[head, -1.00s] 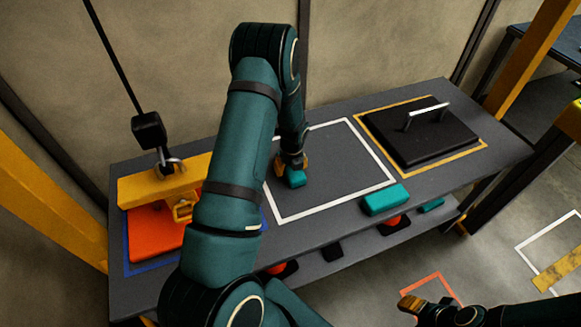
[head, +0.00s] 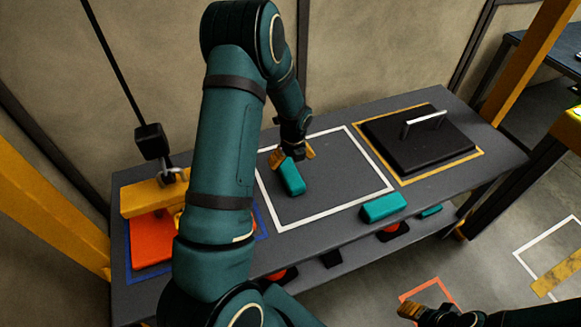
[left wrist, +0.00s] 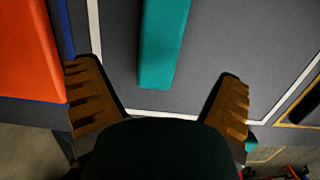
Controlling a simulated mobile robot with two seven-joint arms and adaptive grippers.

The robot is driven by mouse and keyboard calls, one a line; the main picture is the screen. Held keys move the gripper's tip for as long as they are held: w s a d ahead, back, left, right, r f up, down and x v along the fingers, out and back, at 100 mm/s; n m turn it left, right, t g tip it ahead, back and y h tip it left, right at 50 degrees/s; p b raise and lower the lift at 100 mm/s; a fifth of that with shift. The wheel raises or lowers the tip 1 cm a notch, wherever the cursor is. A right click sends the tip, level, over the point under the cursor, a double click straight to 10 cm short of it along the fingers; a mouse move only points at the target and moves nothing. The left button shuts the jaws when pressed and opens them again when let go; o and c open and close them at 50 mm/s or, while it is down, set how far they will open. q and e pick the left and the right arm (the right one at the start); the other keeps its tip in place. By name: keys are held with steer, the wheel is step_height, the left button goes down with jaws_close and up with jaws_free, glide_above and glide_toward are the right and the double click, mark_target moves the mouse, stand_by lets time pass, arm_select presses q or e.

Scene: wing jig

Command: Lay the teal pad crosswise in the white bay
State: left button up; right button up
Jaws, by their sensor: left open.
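The teal pad (head: 293,180) lies flat inside the white bay (head: 337,212), in its left part. Its long side runs from back to front, roughly along the bay's left line. My left gripper (head: 292,156) is open above the pad's back end. In the left wrist view the pad (left wrist: 163,45) shows between the spread fingers of the gripper (left wrist: 156,70), with clear gaps on both sides. My right gripper (head: 412,306) shows only partly at the bottom right, away from the table; its opening is unclear.
Another teal block (head: 384,207) lies at the table's front edge. A black lidded plate with a handle (head: 420,140) sits in the yellow bay. An orange pad (head: 152,243) lies in the blue bay under a yellow bar (head: 145,200). The white bay's right part is clear.

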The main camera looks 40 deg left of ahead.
mark_target(292, 175)
arm_select(q)
steer(key=shift+s+d+r, duration=0.1)
steer(key=shift+d+r, duration=0.1)
steer(key=shift+r, duration=1.4)
